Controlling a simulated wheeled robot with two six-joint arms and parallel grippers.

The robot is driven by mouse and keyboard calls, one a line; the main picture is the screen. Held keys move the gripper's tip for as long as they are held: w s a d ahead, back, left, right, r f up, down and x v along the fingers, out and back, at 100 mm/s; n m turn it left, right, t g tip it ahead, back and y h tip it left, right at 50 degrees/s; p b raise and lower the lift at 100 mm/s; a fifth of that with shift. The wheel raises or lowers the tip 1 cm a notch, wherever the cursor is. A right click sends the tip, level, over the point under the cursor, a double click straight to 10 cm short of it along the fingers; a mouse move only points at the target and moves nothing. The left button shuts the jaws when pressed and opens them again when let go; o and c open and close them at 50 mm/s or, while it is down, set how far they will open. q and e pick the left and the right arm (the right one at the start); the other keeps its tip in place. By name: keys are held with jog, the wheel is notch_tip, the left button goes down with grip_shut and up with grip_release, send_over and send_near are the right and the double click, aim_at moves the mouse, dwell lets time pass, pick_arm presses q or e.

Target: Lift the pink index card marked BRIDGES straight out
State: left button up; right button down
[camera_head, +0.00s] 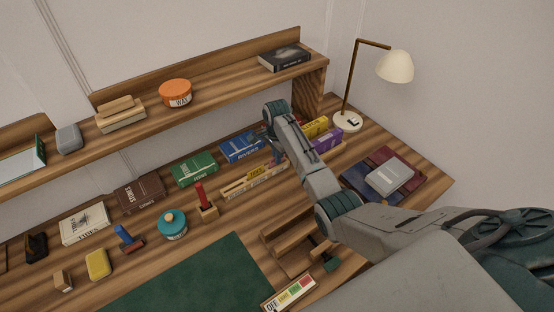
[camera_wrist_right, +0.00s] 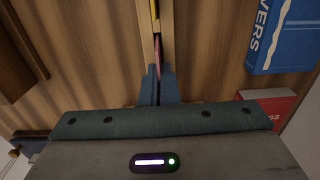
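A narrow wooden card box (camera_head: 238,188) stands on the desk, with yellow cards (camera_head: 255,174) showing in it. In the right wrist view, the box (camera_wrist_right: 147,38) runs up the picture, with a yellow card edge at the top. The pink card (camera_wrist_right: 158,62) shows there as a thin edge inside the box. My right gripper (camera_wrist_right: 158,84) has its fingers close together at the box, with the pink card's edge between them. In the head view my right arm hides the box's right end. The BRIDGES lettering cannot be read. My left gripper is out of view.
Blue (camera_head: 242,147) and green (camera_head: 194,168) books lie behind the box. A red-handled stamp (camera_head: 203,203) stands left of it, and a wooden tray (camera_head: 276,238) in front. Purple and yellow boxes (camera_head: 325,138) and a lamp (camera_head: 347,121) are to the right. The shelf (camera_head: 215,92) overhangs behind.

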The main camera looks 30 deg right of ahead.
notch_tip(320, 180, up, 2)
jog(key=shift+r+b, duration=0.1)
jog(key=shift+b, duration=0.4)
jog(key=s+d+r, duration=0.1)
jog(key=s, duration=0.6)
jog(key=s+d+r+b, duration=0.1)
jog(key=s+d, duration=0.1)
jog(key=s, duration=0.6)
jog(key=shift+s+d, duration=0.3)
notch_tip(320, 180, up, 7)
jog(key=p, duration=1)
